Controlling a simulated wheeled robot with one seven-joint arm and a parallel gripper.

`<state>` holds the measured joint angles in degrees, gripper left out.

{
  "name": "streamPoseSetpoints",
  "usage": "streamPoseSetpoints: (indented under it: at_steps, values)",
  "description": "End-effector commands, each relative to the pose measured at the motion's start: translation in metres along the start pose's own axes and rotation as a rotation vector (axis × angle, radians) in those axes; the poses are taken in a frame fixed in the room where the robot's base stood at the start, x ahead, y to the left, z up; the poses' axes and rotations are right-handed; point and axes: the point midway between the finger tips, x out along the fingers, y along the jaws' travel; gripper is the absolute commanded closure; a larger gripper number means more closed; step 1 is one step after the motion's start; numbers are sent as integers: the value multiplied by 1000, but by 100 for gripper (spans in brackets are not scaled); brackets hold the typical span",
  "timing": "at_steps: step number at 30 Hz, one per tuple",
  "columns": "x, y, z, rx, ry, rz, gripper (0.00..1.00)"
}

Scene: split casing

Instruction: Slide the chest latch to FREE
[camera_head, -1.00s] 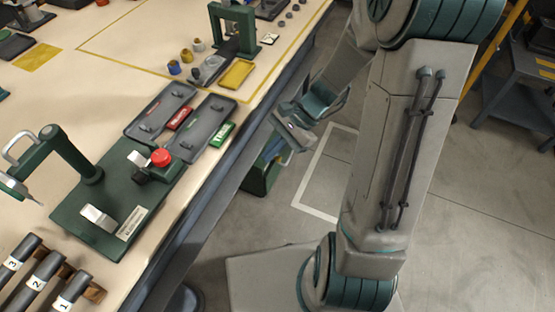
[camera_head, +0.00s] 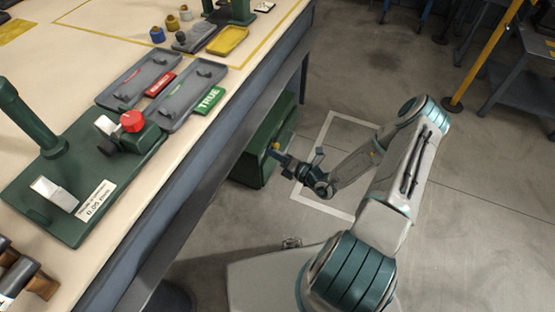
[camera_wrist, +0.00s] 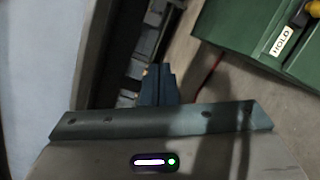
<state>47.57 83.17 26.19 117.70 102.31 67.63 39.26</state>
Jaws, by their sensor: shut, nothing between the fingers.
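The green chest (camera_head: 262,160) stands on the floor beside the workbench, partly under its edge. It also shows at the upper right of the wrist view (camera_wrist: 240,35), with a white HOLD label (camera_wrist: 282,42) on it. A yellow and dark knob (camera_wrist: 312,10), which looks like the latch handle, is cut by the frame's right edge. My gripper (camera_head: 273,152) is shut and empty, low by the chest's right side in the head view. In the wrist view its dark blue fingers (camera_wrist: 158,72) point away, left of the chest and apart from the knob. No FREE marking is visible.
The workbench (camera_head: 200,150) has its edge above and left of the chest. It carries grey trays (camera_head: 187,92), a green TRUE tag (camera_head: 209,100) and a green fixture with a red button (camera_head: 132,121). Floor right of the chest is open, with a white marked outline (camera_head: 345,118).

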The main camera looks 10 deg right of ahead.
Motion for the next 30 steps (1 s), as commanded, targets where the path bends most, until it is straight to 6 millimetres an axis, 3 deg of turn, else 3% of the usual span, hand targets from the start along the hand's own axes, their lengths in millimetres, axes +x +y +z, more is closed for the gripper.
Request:
streamPoseSetpoints:
  at_steps: [1,3,6,10,15,20,30]
  values:
    - [-3,-30,-10,88,-70,-31,100]
    - [-8,-59,-16,201,-165,-74,100]
    - [-14,-96,-27,347,-288,-127,100]
    - [-22,-132,-40,491,-411,-179,100]
    - [-28,-154,-50,588,-494,-213,100]
    - [-21,-162,-48,604,-509,-219,100]
    - [36,-185,-24,600,-505,-218,100]
